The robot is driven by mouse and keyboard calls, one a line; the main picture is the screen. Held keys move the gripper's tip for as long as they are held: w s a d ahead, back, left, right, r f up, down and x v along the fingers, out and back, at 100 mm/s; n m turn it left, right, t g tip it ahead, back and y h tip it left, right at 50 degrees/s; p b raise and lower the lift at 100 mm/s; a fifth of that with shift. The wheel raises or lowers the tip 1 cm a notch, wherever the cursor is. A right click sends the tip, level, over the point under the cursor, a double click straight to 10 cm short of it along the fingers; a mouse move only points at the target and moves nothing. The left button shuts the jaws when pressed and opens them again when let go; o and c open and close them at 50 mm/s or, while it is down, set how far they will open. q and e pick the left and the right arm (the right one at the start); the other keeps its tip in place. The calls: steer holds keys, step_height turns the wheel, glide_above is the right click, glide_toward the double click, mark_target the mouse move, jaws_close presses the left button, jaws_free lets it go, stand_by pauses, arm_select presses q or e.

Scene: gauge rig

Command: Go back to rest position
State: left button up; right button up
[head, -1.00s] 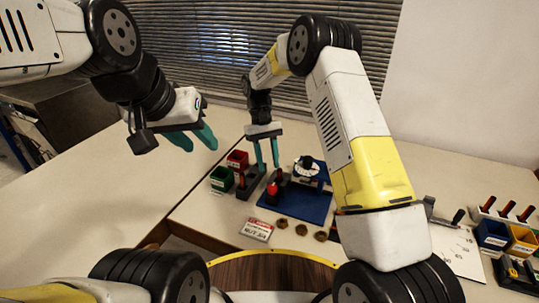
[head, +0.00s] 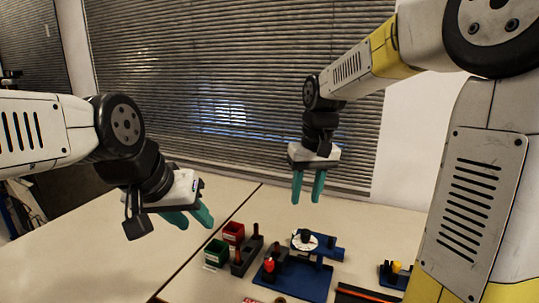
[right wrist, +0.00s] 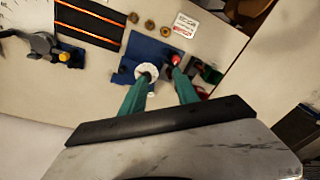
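My left gripper (head: 188,216) hangs over the table at the left, its teal fingers apart and empty. My right gripper (head: 308,188) is raised above the back of the table, its teal fingers pointing down. Its fingers are apart with nothing between them, as the right wrist view (right wrist: 160,92) also shows. Below it stands the blue gauge rig (head: 292,277) with a white dial (head: 305,241) and a red knob (head: 269,265). The right gripper is clear of the rig.
A red bin (head: 233,232) and a green bin (head: 216,252) stand left of the rig. A black mat with orange stripes (right wrist: 90,22), several brass nuts (right wrist: 150,25) and a white-and-red sign (right wrist: 186,25) lie nearby. The left part of the table (head: 90,245) is bare.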

steer(key=s+d+r+m+t, duration=0.1)
steer(key=s+d+t, duration=0.1)
steer(key=s, duration=0.5)
steer(key=s+d+r+m+t+y, duration=0.1)
steer(key=s+d+r+t, duration=0.1)
steer(key=s, duration=0.6)
steer(key=shift+s+d+t, duration=0.2)
steer(key=shift+d+t, duration=0.4)
steer(key=shift+d, duration=0.05)
